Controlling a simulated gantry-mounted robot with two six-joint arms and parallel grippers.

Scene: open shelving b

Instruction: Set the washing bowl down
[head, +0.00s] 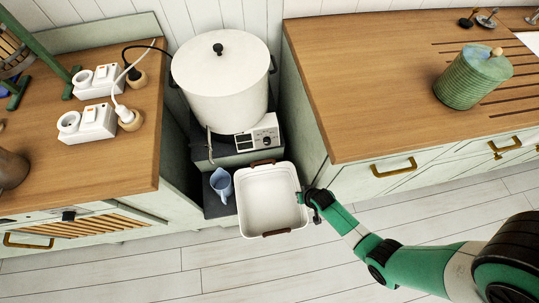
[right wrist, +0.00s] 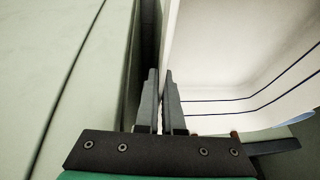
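The washing bowl (head: 270,225) is a white, rectangular, empty basin with brown handles at its far and near ends. It is in the middle of the head view, in front of the gap between the counters. My right gripper (head: 307,197) is at its right rim. In the right wrist view the narrow fingers (right wrist: 162,88) are close together with the bowl's wall (right wrist: 215,50) running between their tips, so the gripper is shut on the rim. Whether the bowl's underside touches the dark step is hidden. My left gripper is not in view.
A blue jug (head: 221,184) stands on the low dark step (head: 215,208), just left of the bowl. A lidded white pot (head: 222,85) on a heater stands behind. The right cabinet is close beside my gripper. The pale plank floor (head: 200,275) in front is clear.

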